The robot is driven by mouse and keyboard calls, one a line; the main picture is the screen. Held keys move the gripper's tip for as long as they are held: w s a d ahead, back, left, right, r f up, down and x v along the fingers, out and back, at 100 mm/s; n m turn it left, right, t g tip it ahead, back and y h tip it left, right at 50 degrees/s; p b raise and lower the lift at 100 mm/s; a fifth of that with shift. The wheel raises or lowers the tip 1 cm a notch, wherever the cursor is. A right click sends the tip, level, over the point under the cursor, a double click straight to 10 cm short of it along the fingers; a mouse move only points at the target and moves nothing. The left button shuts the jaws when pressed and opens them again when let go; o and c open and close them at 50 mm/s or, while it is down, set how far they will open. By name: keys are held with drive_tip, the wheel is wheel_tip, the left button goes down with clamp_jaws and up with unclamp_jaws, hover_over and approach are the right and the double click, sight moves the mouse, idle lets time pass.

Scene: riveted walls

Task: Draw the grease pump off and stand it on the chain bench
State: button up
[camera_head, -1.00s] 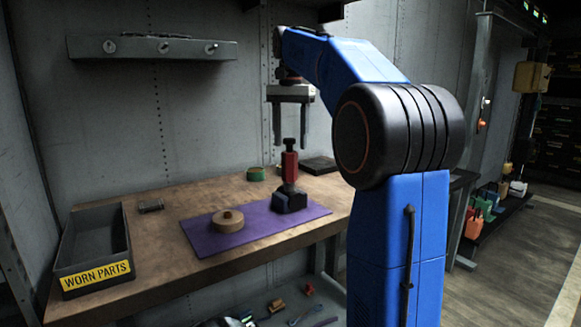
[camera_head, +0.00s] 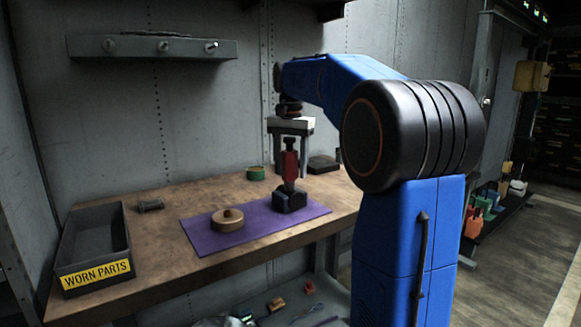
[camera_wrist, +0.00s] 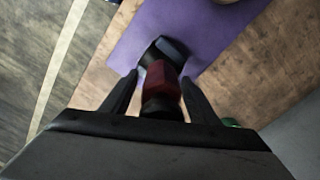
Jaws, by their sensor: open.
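The grease pump (camera_head: 290,165) has a red body with a dark top and stands upright in a dark base block (camera_head: 290,200) on a purple mat (camera_head: 245,225). My gripper (camera_head: 291,160) points down with its open fingers on either side of the pump's upper part. In the wrist view the pump (camera_wrist: 160,88) lies between the two fingers (camera_wrist: 158,95), with its base beyond it. I cannot tell whether either finger touches it. The wooden bench (camera_head: 165,235) carries the mat; whether it is the chain bench I cannot tell.
A tan round piece with a knob (camera_head: 228,220) sits on the mat's left part. A grey tray labelled WORN PARTS (camera_head: 96,274) stands at the bench's left end.

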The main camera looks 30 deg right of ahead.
sight(290, 150)
clamp_jaws()
drive_tip(key=shift+r, duration=0.65)
idle(0.5)
drive_tip(key=c, duration=0.8)
unclamp_jaws()
clamp_jaws()
drive_tip(key=shift+r, duration=0.95)
